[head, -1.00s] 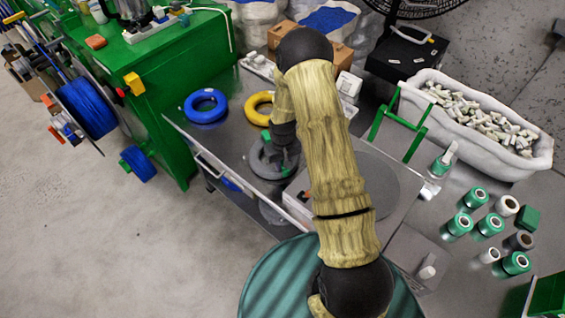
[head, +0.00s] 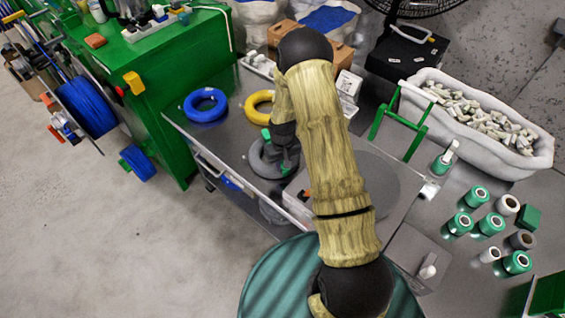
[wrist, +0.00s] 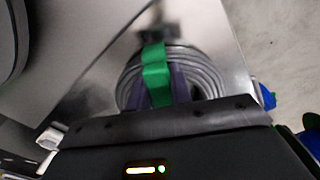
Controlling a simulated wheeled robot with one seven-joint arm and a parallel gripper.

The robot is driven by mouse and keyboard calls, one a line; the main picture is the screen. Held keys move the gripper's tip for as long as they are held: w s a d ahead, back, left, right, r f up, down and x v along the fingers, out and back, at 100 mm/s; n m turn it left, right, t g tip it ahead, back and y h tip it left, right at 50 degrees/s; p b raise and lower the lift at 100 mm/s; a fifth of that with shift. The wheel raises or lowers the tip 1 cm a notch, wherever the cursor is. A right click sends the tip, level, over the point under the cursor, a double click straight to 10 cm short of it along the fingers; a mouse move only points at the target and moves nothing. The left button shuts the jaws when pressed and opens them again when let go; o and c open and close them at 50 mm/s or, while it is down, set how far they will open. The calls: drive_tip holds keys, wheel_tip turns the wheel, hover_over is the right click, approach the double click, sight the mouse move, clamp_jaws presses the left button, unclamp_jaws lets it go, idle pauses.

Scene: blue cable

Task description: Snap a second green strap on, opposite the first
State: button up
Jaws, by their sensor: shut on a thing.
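A grey cable coil (head: 258,160) lies flat on the metal bench, partly hidden by my wrist. In the wrist view the coil (wrist: 205,72) sits right in front of my gripper (wrist: 160,98). My gripper's dark fingers are shut on a green strap (wrist: 156,76), which lies across the coil's strands. Whether the strap is closed around the coil cannot be told. A green bit (head: 266,134) shows at the coil's far edge in the head view; it may be another strap. The near part of the coil is hidden by the gripper body in the wrist view.
A blue coil (head: 205,105) and a yellow coil (head: 256,101) lie behind on the bench. A grey round plate (head: 382,180) is right of my arm. A green frame (head: 405,125), a white bin (head: 475,110) and several green spools (head: 474,197) stand further right.

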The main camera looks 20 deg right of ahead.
drive_tip(key=o, duration=1.2)
drive_tip(key=shift+c, duration=0.2)
drive_tip(key=shift+r, duration=0.1)
drive_tip(key=shift+r+p, duration=2.4)
drive_tip(key=shift+r, duration=1)
drive_tip(key=shift+r, duration=0.35)
drive_tip(key=s+r+t, duration=0.1)
drive_tip(key=s+r, duration=0.3)
drive_tip(key=r, duration=0.4)
drive_tip(key=s+r, duration=0.3)
drive_tip(key=r, duration=0.6)
drive_tip(key=s+a+r+m+t, duration=0.1)
drive_tip(key=s+r, duration=0.7)
drive_tip(key=s, duration=0.3)
drive_tip(key=shift+m+t, duration=0.3)
